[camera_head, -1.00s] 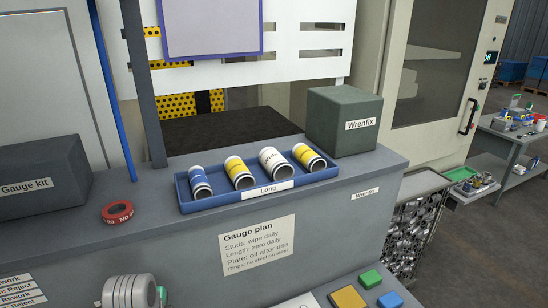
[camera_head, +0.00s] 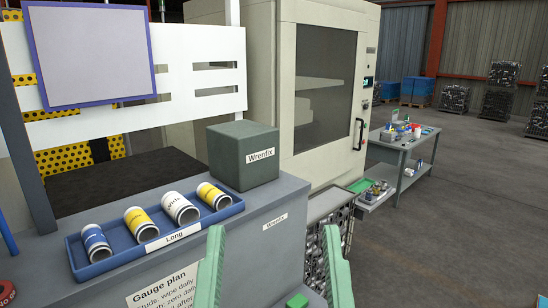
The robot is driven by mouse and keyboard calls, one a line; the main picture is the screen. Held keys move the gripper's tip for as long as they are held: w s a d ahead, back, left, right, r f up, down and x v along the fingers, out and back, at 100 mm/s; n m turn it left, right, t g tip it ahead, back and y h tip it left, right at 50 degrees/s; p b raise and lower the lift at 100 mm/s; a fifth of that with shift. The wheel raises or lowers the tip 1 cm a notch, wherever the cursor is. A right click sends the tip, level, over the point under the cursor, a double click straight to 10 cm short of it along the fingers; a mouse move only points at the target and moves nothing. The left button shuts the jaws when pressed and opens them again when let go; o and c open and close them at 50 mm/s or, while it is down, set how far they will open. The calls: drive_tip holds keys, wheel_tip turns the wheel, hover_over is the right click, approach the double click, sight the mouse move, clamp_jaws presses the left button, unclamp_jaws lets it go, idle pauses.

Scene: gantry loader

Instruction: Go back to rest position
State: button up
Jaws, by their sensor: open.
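My gripper (camera_head: 273,268) shows at the bottom of the head view as two green fingers set wide apart. It is open, with nothing between the fingertips. It appears in front of the grey bench and the wire basket of metal parts; its wrist is out of frame. The blue tray (camera_head: 176,237) labelled "Long" lies on the bench, left of my gripper. It holds one blue-and-white cylinder (camera_head: 95,241), two yellow-and-white cylinders (camera_head: 139,224) and a mostly white cylinder (camera_head: 180,208), all lying tilted.
A dark green Wrenfix box (camera_head: 242,155) stands on the bench right of the tray. A machine with a glazed door (camera_head: 323,90) is behind. A wire basket (camera_head: 313,258) stands beside the bench. A side table (camera_head: 405,142) with small items is farther right. Open floor lies at right.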

wheel_tip(320, 180, up, 23)
drive_tip(key=p, duration=2.2)
wheel_tip(320, 180, down, 22)
drive_tip(key=b, duration=2.1)
drive_tip(key=shift+s+b, duration=0.25)
drive_tip(key=shift+b, duration=0.15)
